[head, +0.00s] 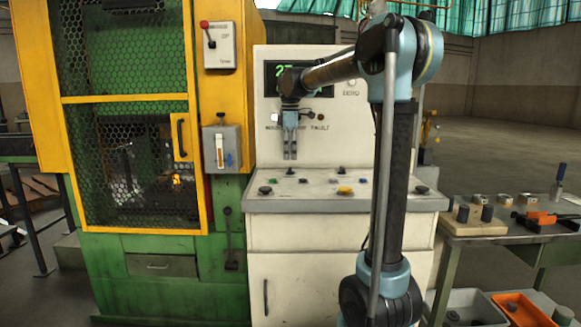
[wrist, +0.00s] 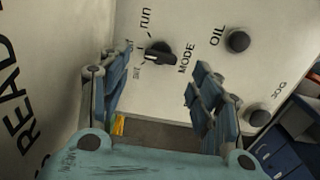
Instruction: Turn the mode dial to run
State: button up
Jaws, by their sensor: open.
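The mode dial (wrist: 160,53) is a dark knob on the pale console top, beside the word MODE in the wrist view. Its pale pointer mark faces left, toward the smaller labels, and not toward the word "run" (wrist: 146,18) above. My gripper (wrist: 160,78) is open and empty, with its blue fingers to either side below the dial and apart from it. In the head view my gripper (head: 290,157) points down, above the back of the console. I cannot tell for sure which knob there is the mode dial.
The console top (head: 320,203) carries several other knobs and buttons, including a yellow one (head: 345,190). An OIL knob (wrist: 238,40) and a JOG knob (wrist: 257,116) lie to the dial's right. The upright display panel (head: 263,105) stands close behind my gripper. A workbench (head: 480,229) is at right.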

aim_at(290, 167)
jog(key=shift+f, duration=2.5)
jog(key=shift+c, duration=0.3)
jog(key=c, duration=1)
